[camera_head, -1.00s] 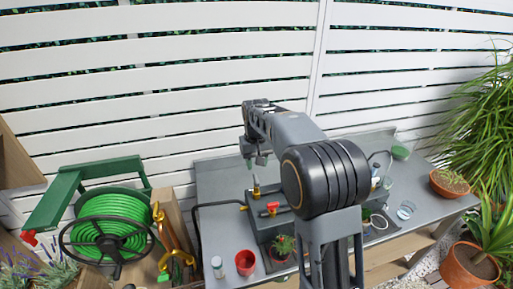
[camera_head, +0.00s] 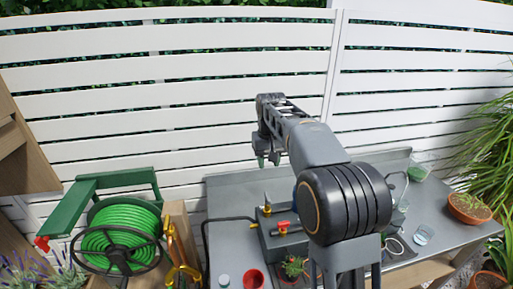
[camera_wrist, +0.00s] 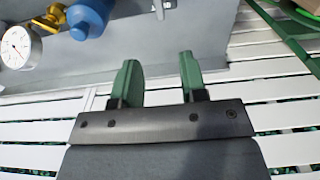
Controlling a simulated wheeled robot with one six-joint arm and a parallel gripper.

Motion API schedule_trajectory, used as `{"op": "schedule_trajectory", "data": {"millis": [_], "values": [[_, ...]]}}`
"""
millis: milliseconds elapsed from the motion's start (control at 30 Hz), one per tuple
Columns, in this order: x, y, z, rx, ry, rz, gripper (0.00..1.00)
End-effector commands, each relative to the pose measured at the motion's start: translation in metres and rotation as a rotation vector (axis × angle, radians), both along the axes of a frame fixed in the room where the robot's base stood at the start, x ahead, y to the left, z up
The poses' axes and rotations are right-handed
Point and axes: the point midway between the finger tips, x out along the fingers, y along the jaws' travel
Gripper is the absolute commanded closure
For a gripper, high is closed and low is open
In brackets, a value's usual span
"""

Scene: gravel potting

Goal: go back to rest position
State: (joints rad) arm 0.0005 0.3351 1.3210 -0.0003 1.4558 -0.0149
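My gripper (camera_head: 268,157) is at the end of my raised arm, above the back left of the grey table (camera_head: 232,205). In the wrist view my gripper (camera_wrist: 158,62) shows two green fingers spread apart with nothing between them. The table's grey surface is beyond the fingertips in that view. My arm hides the middle of the table in the head view.
A red cup (camera_head: 253,279) and a small potted plant (camera_head: 294,267) stand at the table's front. A green hose reel (camera_head: 118,235) stands at left. A round gauge (camera_wrist: 17,47) and a blue part (camera_wrist: 90,18) show in the wrist view. A white fence (camera_head: 130,110) stands behind.

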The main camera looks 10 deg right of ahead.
Motion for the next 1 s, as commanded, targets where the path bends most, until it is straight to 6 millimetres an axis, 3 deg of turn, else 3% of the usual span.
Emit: {"op": "schedule_trajectory", "data": {"millis": [67, 167, 267, 500, 700, 833, 1000], "values": [[0.000, 0.000, -0.020, 0.000, -0.001, -0.002, 0.61], [-0.017, 0.000, -0.042, -0.001, -0.009, -0.005, 0.61], [-0.051, 0.000, -0.053, -0.001, -0.046, -0.007, 0.61], [-0.155, 0.001, -0.072, -0.001, -0.168, -0.011, 0.61], [-0.215, 0.001, -0.085, 0.000, -0.244, -0.011, 0.61], [-0.234, 0.001, -0.084, -0.001, -0.278, -0.010, 0.61], [-0.238, 0.000, -0.072, 0.000, -0.329, -0.009, 0.61]]}}
